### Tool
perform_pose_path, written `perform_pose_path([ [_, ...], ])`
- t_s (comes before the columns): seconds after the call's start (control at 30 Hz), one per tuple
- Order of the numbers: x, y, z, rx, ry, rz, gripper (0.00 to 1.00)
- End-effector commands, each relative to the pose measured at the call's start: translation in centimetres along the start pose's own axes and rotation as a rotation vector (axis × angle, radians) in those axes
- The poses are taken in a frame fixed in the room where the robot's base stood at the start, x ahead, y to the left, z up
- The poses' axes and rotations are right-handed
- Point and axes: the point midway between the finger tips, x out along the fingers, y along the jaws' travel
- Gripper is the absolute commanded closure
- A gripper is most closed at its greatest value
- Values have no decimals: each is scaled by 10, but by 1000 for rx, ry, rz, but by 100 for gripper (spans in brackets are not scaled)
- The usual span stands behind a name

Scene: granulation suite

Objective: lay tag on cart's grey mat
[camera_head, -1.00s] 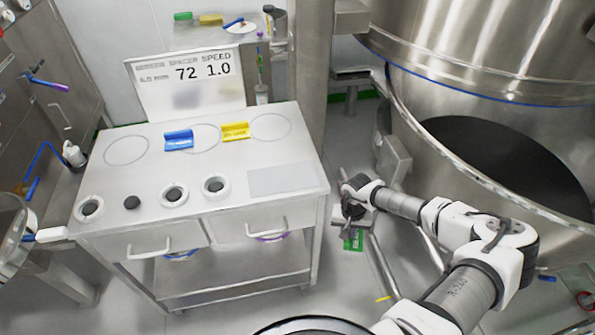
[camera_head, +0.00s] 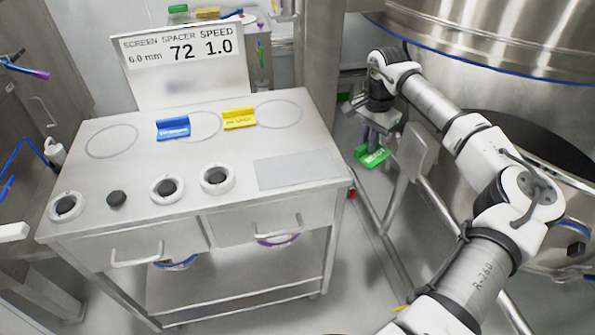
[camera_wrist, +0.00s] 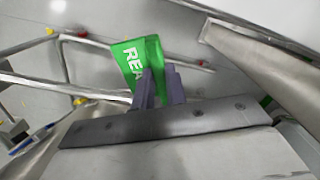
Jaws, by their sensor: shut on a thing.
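My gripper (camera_head: 373,140) is shut on a green tag (camera_head: 373,157) and holds it in the air to the right of the cart. In the wrist view the tag (camera_wrist: 131,62) shows white letters, "REA", and the fingers (camera_wrist: 157,88) cover part of it. The cart (camera_head: 135,218) stands at the left of the arm. Its grey mat (camera_head: 297,170) is a bare, light grey rectangle at the right front of the cart top. The tag is apart from the mat, past the cart's right edge.
A blue tag (camera_head: 173,128) and a yellow tag (camera_head: 239,118) stand on the cart's back half. Several white rings (camera_head: 217,180) line its front left of the mat. A sign board (camera_head: 185,65) rises behind. Steel tubes (camera_head: 395,205) and a large vessel (camera_head: 480,50) are at the right.

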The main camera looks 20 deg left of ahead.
Motion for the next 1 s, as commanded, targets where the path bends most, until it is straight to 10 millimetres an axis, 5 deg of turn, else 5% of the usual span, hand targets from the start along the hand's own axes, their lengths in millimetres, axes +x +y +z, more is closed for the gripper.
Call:
perform_pose_path([
  [0.1, -63, -36, 38, 124, 0, -6, 100],
  [0.3, -154, -72, 112, 321, 2, 3, 100],
  [0.53, -211, -84, 172, 453, 15, 14, 100],
  [0.73, -209, -84, 185, 485, 17, 21, 100],
  [1.0, -140, -82, 184, 484, 15, 21, 100],
])
